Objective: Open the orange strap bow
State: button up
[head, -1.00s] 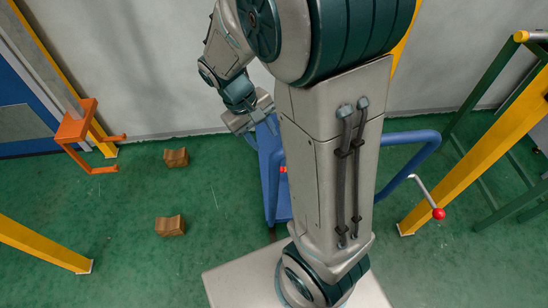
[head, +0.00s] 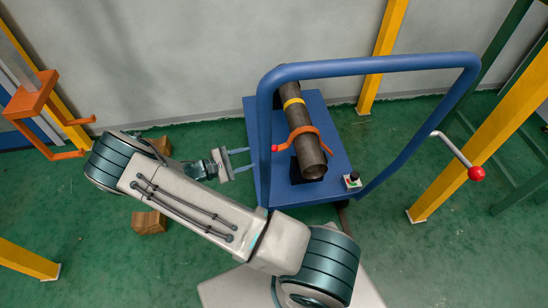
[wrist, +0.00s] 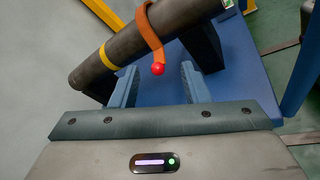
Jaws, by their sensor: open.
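The orange strap bow (head: 304,131) arches over a dark pipe (head: 299,115) that rests on a blue cart (head: 334,136). A red ball (head: 275,148) tips the bow's end on the left side of the pipe. My gripper (head: 249,159) is at the cart's left edge, left of the red ball, with its two fingers apart and nothing between them. In the wrist view the bow (wrist: 149,35) crosses the pipe, and the red ball (wrist: 158,69) shows just beyond the gap between my fingers (wrist: 160,88). I see no contact between fingers and ball.
The cart's tall blue handle (head: 370,66) rises around the pipe. A yellow band (head: 293,102) circles the pipe. A small box with a black knob (head: 352,180) sits at the cart's right front. Wooden blocks (head: 150,222) lie on the green floor at left. A red-tipped crank (head: 475,173) stands at right.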

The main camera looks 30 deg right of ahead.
aim_at(274, 147)
notch_tip(274, 147, down, 6)
jog(key=w+n+t+h+b, duration=0.2)
jog(key=n+t, duration=0.1)
jog(key=d+b, duration=0.1)
jog(key=d, duration=0.3)
jog(key=w+d+b, duration=0.1)
jog(key=d, duration=0.3)
jog(key=w+d+b, duration=0.1)
jog(key=d+b, duration=0.1)
jog(key=d, duration=0.2)
jog(key=shift+w+d+f, duration=0.1)
jog(key=shift+d+f, duration=0.1)
jog(key=shift+d, duration=0.3)
